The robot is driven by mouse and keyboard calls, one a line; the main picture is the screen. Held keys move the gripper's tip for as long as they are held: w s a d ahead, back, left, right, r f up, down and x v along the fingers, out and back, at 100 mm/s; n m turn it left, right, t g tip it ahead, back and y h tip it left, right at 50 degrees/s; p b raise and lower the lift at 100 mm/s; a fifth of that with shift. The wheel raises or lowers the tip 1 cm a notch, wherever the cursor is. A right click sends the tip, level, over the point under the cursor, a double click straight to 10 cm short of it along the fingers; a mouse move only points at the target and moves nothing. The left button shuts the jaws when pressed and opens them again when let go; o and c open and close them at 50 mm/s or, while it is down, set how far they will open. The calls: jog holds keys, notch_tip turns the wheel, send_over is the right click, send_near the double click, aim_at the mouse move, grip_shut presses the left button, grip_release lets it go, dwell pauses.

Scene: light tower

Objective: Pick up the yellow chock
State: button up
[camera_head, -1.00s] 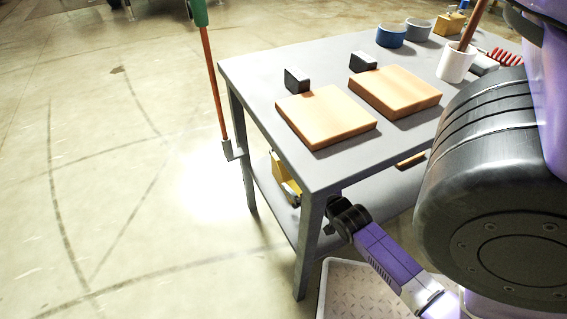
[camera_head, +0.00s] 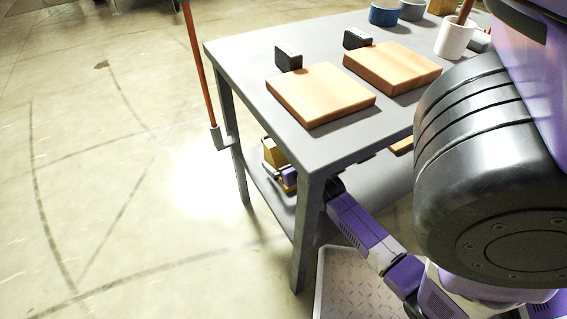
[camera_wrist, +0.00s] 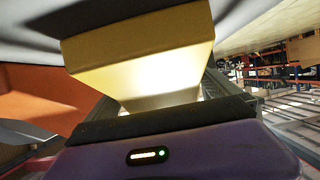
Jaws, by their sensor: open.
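The yellow chock (camera_head: 274,152) is on the lower shelf of the grey table, near its left end, partly hidden by my gripper. In the wrist view the chock (camera_wrist: 140,62) fills the upper middle, wide at the top and narrower toward my palm. My gripper (camera_head: 275,170) reaches under the tabletop and is at the chock in the head view. Its jaws are open. The dark finger parts show on both sides of the chock's narrow part in the wrist view; whether they touch it I cannot tell.
The grey table (camera_head: 237,75) has its top above my arm and a front leg (camera_head: 306,235) close beside it. Two wooden boards (camera_head: 320,95) (camera_head: 392,68) lie on top. A red-brown pole (camera_head: 199,70) stands by the left corner. The floor at left is clear.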

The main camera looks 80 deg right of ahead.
jog(key=shift+c, duration=0.4)
jog(key=c, duration=1.8)
jog(key=shift+r, duration=0.15)
jog(key=shift+c, duration=0.6)
